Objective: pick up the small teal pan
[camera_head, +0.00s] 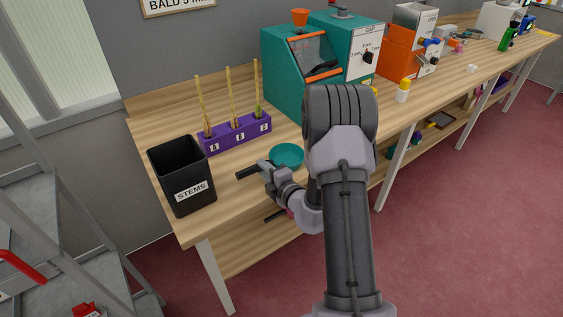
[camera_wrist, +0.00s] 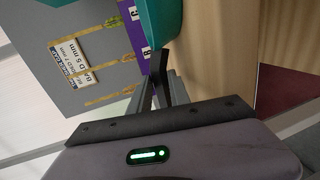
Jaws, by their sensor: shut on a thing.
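The small teal pan (camera_head: 287,156) is a shallow round dish at the front of the wooden bench, left of my wrist. In the wrist view, part of a teal surface that looks like the pan (camera_wrist: 163,22) lies just beyond my fingers. My gripper (camera_head: 266,168) is at the near left side of the pan, its jaws shut on it. The dark fingers (camera_wrist: 160,80) also show in the wrist view. My arm hides part of the bench right of the pan. I cannot tell whether the pan touches the bench top.
A purple rack (camera_head: 237,133) with wheat ears stands behind the pan. A black STEMS bin (camera_head: 182,178) is to the left. A teal machine (camera_head: 290,85) and an orange machine (camera_head: 400,55) stand behind. A yellow-capped bottle (camera_head: 403,92) is to the right.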

